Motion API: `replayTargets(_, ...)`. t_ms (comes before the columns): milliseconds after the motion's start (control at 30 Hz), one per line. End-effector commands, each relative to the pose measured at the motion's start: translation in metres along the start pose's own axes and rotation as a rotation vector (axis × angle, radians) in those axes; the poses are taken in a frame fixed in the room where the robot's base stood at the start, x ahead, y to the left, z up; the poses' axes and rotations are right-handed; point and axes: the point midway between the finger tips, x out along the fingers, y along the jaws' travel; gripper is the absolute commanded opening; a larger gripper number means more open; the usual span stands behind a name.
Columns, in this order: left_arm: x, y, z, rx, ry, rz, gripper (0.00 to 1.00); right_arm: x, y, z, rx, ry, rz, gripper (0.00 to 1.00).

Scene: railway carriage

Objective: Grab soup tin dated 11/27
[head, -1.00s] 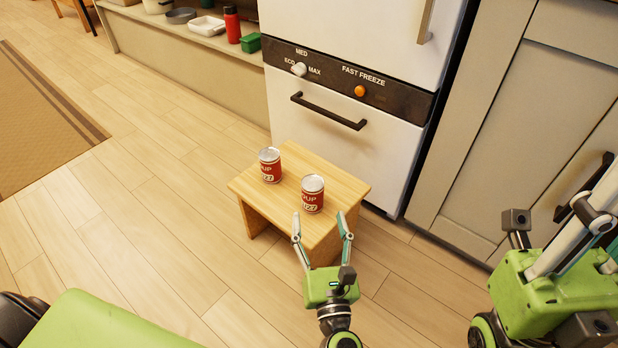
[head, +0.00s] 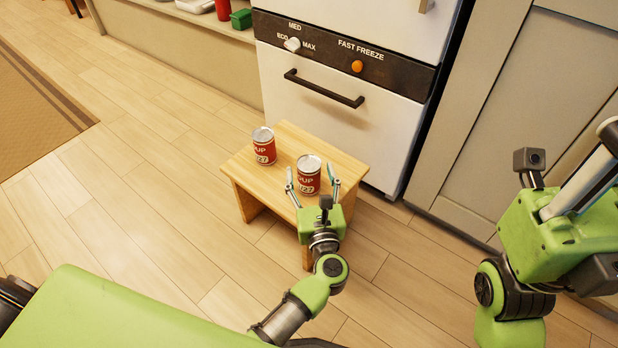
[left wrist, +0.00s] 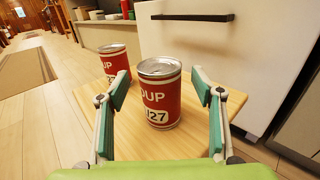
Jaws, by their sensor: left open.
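Two red soup tins with silver lids stand upright on a small wooden stool. The nearer tin (head: 308,176) has a date label whose visible part ends in 27; it also shows in the left wrist view (left wrist: 159,95). The farther tin (head: 264,149) stands to its left, its label also ending in 27; in the left wrist view (left wrist: 115,63) it is partly behind my left finger. The full dates are hard to read. My left gripper (head: 312,181) is open, its fingers on either side of the nearer tin. My right gripper (head: 580,190) shows only partly, at the right.
The stool (head: 343,170) stands close before a white fridge (head: 340,125) with a black handle (head: 323,88). Grey cabinets (head: 490,120) stand to the right. A low shelf (head: 190,28) holds a green box (head: 241,18). The floor left of the stool is clear.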

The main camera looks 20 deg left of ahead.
Motion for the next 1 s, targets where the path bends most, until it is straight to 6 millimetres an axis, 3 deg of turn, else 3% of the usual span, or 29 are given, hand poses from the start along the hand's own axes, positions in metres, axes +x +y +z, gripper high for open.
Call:
replayTargets(200, 0.025, 0.000, -0.001, 0.001, -0.001, 0.000, 0.61, 0.003, -0.001, -0.002, -0.003, 0.024, -0.010, 0.24)
replayTargets(433, 0.026, 0.001, -0.001, 0.001, 0.001, 0.000, 0.61, 0.004, -0.001, -0.002, -0.003, 0.025, -0.010, 0.24)
replayTargets(467, 0.026, 0.001, -0.001, 0.001, 0.001, 0.000, 0.58, 0.004, -0.001, -0.002, -0.003, 0.024, -0.010, 0.24)
replayTargets(600, 0.026, 0.000, -0.001, 0.001, 0.000, 0.000, 0.22, 0.004, -0.001, -0.002, -0.003, 0.025, -0.010, 0.24)
replayTargets(667, 0.026, 0.000, -0.001, 0.001, 0.000, 0.000, 0.08, 0.004, -0.002, -0.002, -0.003, 0.025, -0.011, 0.24)
replayTargets(1000, 0.026, 0.000, 0.003, -0.001, -0.002, 0.000, 0.08, 0.005, -0.001, -0.003, -0.003, 0.026, -0.011, 0.24)
